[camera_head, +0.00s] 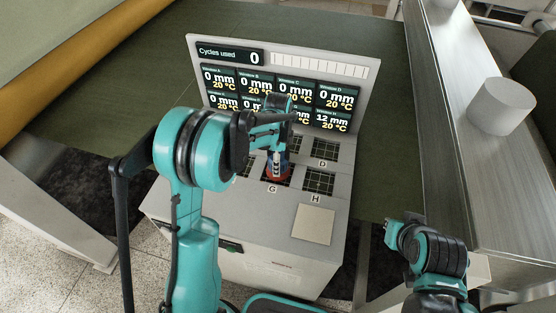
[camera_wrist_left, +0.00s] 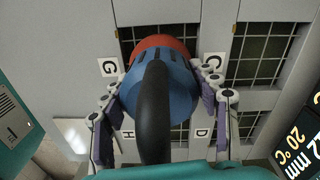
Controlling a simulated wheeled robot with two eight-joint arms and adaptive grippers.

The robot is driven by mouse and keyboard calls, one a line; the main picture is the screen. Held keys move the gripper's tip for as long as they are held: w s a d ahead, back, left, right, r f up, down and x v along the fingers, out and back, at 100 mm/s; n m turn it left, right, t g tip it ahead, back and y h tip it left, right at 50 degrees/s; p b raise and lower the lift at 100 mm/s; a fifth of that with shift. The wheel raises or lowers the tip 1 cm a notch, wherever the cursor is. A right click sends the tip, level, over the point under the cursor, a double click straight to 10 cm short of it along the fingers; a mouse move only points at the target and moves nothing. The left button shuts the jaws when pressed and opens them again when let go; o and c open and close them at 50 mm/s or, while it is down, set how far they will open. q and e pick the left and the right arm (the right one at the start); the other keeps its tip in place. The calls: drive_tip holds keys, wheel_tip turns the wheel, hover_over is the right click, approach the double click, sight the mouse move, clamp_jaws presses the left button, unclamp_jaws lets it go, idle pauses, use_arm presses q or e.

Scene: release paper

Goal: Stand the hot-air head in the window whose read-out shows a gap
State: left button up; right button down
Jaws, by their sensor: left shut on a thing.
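The hot-air head (camera_head: 277,170) is a red and blue round body with a thick black hose or handle. My left gripper (camera_head: 276,150) is shut on it over window G, on the front row of the grey cabinet. In the left wrist view the jaws sit on both sides of the blue body (camera_wrist_left: 182,96), red part at the far end. I cannot tell whether it touches the window. Window H (camera_head: 320,182), right of it, is empty; its read-out (camera_head: 332,120) shows 12 mm, 20 °C. Visible A to E read-outs show 0 mm; F and G are mostly hidden.
Window D (camera_head: 325,148) is bare, behind H. The upright panel (camera_head: 372,75) stands behind the windows and shows cycles used 0. A beige pad (camera_head: 314,225) lies in front of H. My right gripper (camera_head: 396,233) is at the lower right, away from the cabinet.

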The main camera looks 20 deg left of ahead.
use_arm(q)
drive_tip(key=o, duration=1.9)
drive_tip(key=shift+f, duration=0.1)
drive_tip(key=shift+c, duration=0.2)
